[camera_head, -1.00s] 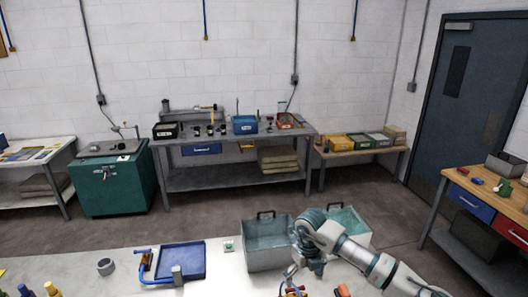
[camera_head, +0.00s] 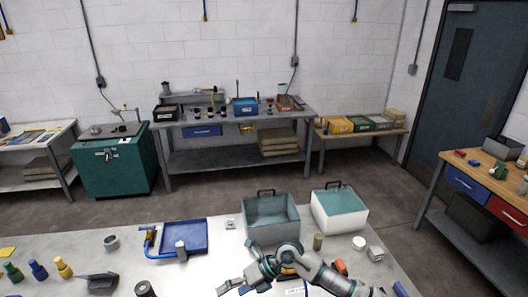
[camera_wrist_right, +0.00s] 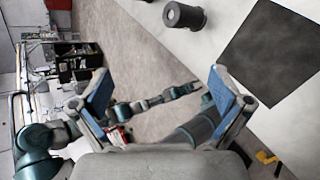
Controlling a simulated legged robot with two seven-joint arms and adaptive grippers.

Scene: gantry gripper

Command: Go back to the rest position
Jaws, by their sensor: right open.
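My right arm comes in from the lower right of the head view, bent over the front table. Its gripper (camera_head: 242,281) is low near the picture's bottom edge, pointing left. In the right wrist view the same gripper (camera_wrist_right: 160,92) has its two blue-padded fingers wide apart, with nothing between them. A teal and grey arm link of mine shows beyond the fingers. My left gripper does not show clearly in either view.
The front table (camera_head: 120,262) bears a blue tray (camera_head: 180,236), an open grey bin (camera_head: 270,219), a bin with a pale teal top (camera_head: 339,210), and several bottles at left. A small jar (camera_head: 375,254) stands at right. A dark square (camera_wrist_right: 285,55) and cylinder (camera_wrist_right: 184,16) show in the wrist view.

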